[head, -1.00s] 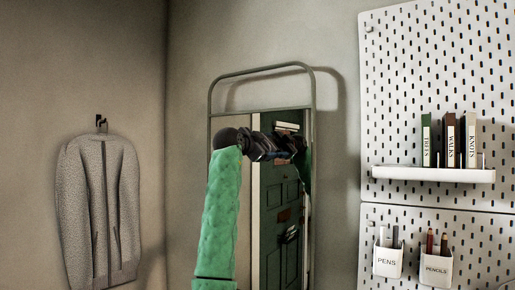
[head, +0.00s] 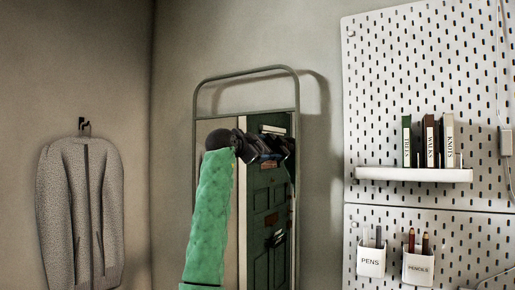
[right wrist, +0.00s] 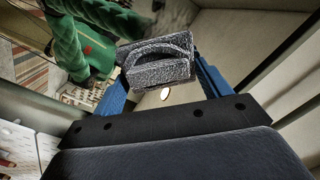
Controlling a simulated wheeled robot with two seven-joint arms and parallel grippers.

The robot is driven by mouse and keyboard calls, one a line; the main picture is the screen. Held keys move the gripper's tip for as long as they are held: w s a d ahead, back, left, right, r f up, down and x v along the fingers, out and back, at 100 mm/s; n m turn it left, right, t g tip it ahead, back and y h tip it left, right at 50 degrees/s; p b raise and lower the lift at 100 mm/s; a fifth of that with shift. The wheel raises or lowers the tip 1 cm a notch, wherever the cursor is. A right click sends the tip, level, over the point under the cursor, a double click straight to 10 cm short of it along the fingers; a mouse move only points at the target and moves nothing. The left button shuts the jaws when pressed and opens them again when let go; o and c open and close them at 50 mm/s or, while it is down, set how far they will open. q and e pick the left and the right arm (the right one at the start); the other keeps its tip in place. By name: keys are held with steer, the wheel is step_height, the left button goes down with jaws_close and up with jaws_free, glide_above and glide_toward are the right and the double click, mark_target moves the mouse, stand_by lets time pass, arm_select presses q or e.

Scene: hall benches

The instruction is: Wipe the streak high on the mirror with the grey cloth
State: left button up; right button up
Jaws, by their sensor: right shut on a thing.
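The tall mirror (head: 263,215) in a thin grey-green frame stands against the wall, in the middle of the head view. It reflects a dark green door. My right arm rises in front of it, and my right gripper (head: 266,152) is at the upper part of the glass. In the right wrist view, the blue fingers are shut on the grey cloth (right wrist: 160,70), a speckled folded pad. In the head view I cannot make out the cloth behind the gripper, nor whether it touches the glass. I cannot make out the streak. My left gripper is not in view.
A white pegboard (head: 385,70) is to the right of the mirror, with a shelf (head: 415,174) of books and cups of pens (head: 371,262) and pencils (head: 418,269). A grey jacket (head: 80,210) hangs on the left wall. The wall between jacket and mirror is bare.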

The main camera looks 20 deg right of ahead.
steer(key=shift+w+a+f, duration=0.1)
steer(key=shift+w+a, duration=0.9)
steer(key=shift+w, duration=0.2)
steer(key=shift+w+a+p, duration=0.15)
steer(key=shift+w+p, duration=0.05)
steer(key=shift+p, duration=0.2)
steer(key=shift+w+a+p, duration=0.4)
steer(key=shift+w+a, duration=0.45)
steer(key=shift+w, duration=0.25)
steer(key=shift+a, duration=0.1)
steer(key=b+v, duration=0.2)
steer(key=v, duration=0.3)
steer(key=shift+s+a, duration=0.1)
steer(key=shift+a, duration=0.25)
steer(key=shift+f, duration=0.1)
